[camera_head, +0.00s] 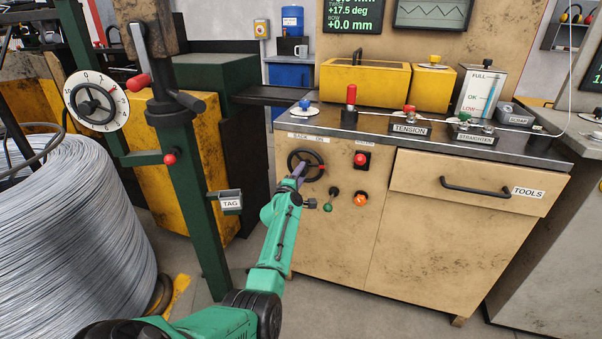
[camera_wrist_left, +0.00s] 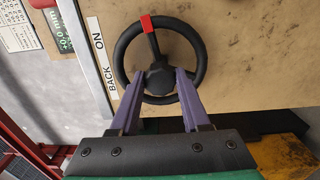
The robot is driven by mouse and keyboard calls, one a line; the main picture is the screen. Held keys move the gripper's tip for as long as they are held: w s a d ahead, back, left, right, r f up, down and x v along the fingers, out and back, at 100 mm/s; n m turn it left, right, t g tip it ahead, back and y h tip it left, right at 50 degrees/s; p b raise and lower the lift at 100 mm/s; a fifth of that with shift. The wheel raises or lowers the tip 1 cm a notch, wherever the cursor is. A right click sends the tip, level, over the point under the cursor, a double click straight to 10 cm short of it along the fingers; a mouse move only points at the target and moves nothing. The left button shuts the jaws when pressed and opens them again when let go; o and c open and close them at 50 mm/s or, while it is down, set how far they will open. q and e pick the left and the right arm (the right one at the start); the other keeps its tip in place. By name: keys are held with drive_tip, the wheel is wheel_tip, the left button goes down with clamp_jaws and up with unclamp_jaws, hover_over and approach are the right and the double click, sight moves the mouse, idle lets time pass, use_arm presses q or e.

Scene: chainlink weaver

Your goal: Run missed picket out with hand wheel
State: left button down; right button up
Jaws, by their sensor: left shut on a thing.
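The hand wheel (camera_head: 306,150), black with a red mark on its rim, sits on the tan cabinet's front under a "BACK" and "ON" label strip. My left gripper (camera_head: 299,172) reaches it from below. In the left wrist view the hand wheel (camera_wrist_left: 201,62) faces the camera, with its red-marked spoke pointing up and slightly left. The purple fingers of my left gripper (camera_wrist_left: 160,73) lie across the lower rim, one on each side of the hub, and are shut on the wheel. No picket can be made out. My right gripper is not in view.
A red button (camera_head: 360,159), a green-knobbed lever (camera_head: 330,199) and an orange knob (camera_head: 360,199) are right of the wheel. A wire coil (camera_head: 70,220) fills the far left.

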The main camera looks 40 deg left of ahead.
use_arm(q)
drive_tip(key=shift+n, duration=0.3)
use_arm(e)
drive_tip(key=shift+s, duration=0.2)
use_arm(q)
drive_tip(key=shift+c, duration=1.8)
unclamp_jaws()
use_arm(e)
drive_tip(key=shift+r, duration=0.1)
use_arm(q)
drive_tip(key=shift+s+d+p, duration=0.15)
drive_tip(key=shift+s+p, duration=0.15)
drive_tip(key=shift+p, duration=0.05)
drive_tip(key=p+v, duration=0.2)
drive_tip(key=v, duration=1.2)
drive_tip(key=shift+p, duration=0.35)
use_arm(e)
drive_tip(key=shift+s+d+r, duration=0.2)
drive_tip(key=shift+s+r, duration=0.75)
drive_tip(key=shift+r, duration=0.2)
